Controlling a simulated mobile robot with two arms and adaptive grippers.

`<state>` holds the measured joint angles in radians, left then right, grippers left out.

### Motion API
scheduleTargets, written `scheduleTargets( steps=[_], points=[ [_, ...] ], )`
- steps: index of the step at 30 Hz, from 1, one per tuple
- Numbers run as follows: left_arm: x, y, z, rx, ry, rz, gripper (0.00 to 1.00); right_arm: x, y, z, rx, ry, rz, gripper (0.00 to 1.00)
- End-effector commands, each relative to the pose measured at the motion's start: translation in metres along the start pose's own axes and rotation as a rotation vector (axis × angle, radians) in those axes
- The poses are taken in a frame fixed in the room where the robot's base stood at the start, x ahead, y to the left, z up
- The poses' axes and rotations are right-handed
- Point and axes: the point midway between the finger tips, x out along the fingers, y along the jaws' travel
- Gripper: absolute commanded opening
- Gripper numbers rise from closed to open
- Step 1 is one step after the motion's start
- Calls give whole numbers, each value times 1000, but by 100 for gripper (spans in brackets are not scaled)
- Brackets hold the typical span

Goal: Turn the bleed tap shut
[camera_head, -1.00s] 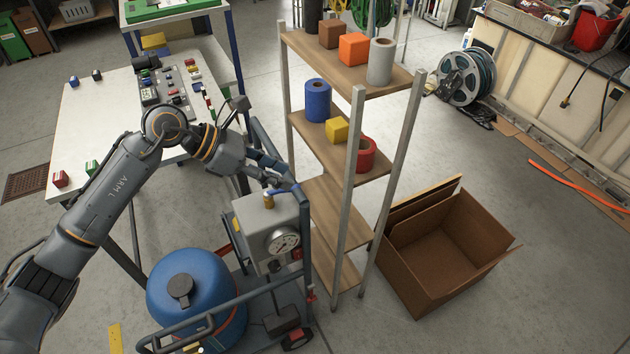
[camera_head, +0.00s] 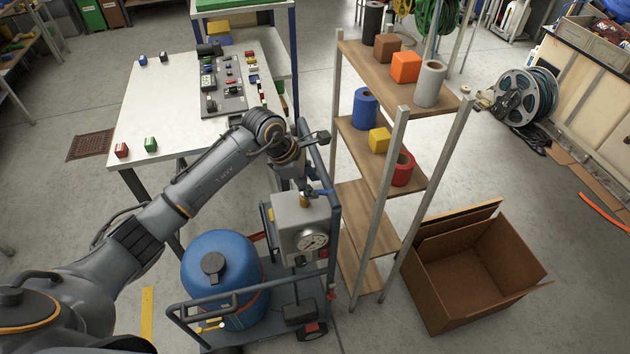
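The bleed tap (camera_head: 304,200) is a small brass fitting with a blue lever (camera_head: 325,191), on top of a grey box (camera_head: 292,214) with a round gauge (camera_head: 312,240). The box is mounted on a blue-framed cart beside a blue tank (camera_head: 222,272). My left gripper (camera_head: 309,188) points down at the tap from above, its fingertips close to the brass body and the lever. The fingers are small and dark here, so I cannot tell whether they touch the lever or how far apart they are. My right gripper is out of view.
A wooden shelf rack (camera_head: 362,137) with rolls and blocks stands just right of the cart. An open cardboard box (camera_head: 470,285) lies on the floor further right. A white table (camera_head: 165,100) with a control panel (camera_head: 222,85) is behind my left arm.

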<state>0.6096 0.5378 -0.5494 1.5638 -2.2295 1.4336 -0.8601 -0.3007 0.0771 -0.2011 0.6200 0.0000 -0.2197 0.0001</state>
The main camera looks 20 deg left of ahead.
Motion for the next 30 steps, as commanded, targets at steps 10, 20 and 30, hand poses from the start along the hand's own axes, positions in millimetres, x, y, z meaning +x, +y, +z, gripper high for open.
scheduleTargets(
  steps=[10, 20, 30],
  points=[
    [25, 0, 0, -2, -1, 0, 36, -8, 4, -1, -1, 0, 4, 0],
    [24, 0, 0, -1, -1, 1, 10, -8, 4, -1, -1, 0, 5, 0],
    [24, 1, 0, 0, -1, 1, 0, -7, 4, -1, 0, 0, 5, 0]
  ],
)
